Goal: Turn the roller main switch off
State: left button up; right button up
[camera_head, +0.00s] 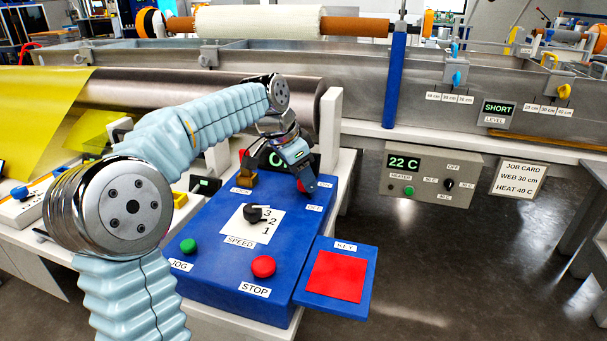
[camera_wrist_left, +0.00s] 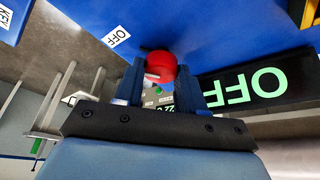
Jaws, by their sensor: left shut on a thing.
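The roller control panel (camera_head: 215,215) is a blue box in the middle of the head view. My left gripper (camera_head: 302,182) reaches down to its far right part. In the left wrist view its two fingers (camera_wrist_left: 160,82) are shut on a red switch knob (camera_wrist_left: 160,66), one finger on each side. A white OFF label (camera_wrist_left: 117,36) is on the panel beside the knob. The dark display (camera_wrist_left: 255,88) next to it reads OFF in green, upside down in this view. In the head view the gripper hides most of the knob and display. My right gripper is not in view.
The panel also holds a black speed knob (camera_head: 254,213), a green jog button (camera_head: 188,246) and a red stop button (camera_head: 263,266). A red key pad (camera_head: 337,277) sits at the right front. A heater box (camera_head: 430,175) hangs on the bath behind.

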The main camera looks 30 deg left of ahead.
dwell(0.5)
pick_arm(q)
jog(key=o, duration=1)
jog(key=shift+o, duration=0.2)
jog(key=v, duration=1.3)
jog(key=shift+a+r, duration=0.2)
jog(key=shift+r, duration=0.15)
jog(key=shift+s, duration=0.1)
